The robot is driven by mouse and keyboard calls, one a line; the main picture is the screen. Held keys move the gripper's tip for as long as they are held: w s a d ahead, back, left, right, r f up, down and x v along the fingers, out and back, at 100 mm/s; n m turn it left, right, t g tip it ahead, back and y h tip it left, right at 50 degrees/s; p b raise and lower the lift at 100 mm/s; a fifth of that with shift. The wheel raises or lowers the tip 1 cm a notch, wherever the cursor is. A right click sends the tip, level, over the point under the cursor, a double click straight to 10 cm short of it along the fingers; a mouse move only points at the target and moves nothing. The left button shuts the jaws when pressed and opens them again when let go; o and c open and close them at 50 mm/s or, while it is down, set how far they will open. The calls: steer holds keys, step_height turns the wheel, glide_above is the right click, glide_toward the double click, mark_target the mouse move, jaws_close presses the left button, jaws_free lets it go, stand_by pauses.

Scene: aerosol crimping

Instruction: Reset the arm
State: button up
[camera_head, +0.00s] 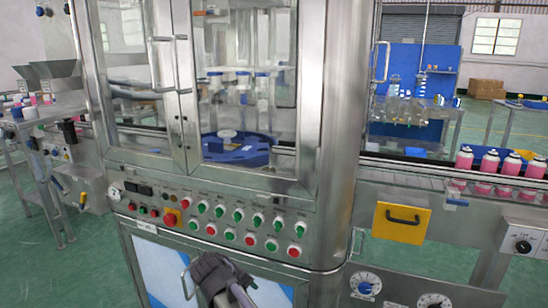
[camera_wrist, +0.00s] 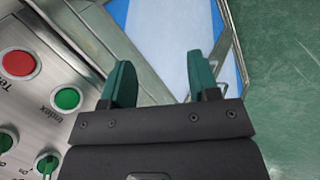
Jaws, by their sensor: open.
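My gripper (camera_wrist: 160,68) shows in the wrist view with its two green fingers apart and nothing between them. Beyond the fingers are the machine's steel edge and a blue-and-white lower panel (camera_wrist: 170,35). In the head view, the dark end of my arm (camera_head: 214,274) is low in the picture, in front of the machine's lower panels and below its button rows. The fingertips cannot be made out there. In the wrist view, a red button (camera_wrist: 18,63) and a green button (camera_wrist: 67,98) lie left of the fingers, apart from them.
The crimping machine's control panel (camera_head: 150,200) carries several buttons and knobs. A conveyor at the right holds pink cans (camera_head: 487,162). A yellow plate with a black handle (camera_head: 401,222) is below it. Green floor (camera_wrist: 285,60) is clear at the wrist view's right.

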steer(key=s+d+f+m+g+y, duration=0.15)
steer(key=s+d+m, duration=0.35)
steer(key=d, duration=0.7)
steer(key=s+d+f+m+g+y, duration=0.1)
steer(key=s+d+m+g+y, duration=0.2)
steer(key=s+d, duration=0.65)
steer(key=w+d+r+p, duration=0.1)
steer(key=d+r+p, duration=0.1)
steer(key=r+p, duration=0.9)
steer(key=w+d+r+p, duration=0.1)
steer(key=d+r+p, duration=0.1)
steer(key=r+p, duration=0.9)
steer(key=shift+w+d+r+m+p, duration=0.3)
steer(key=shift+w+d+r+p, duration=0.05)
steer(key=shift+w+d+p, duration=0.05)
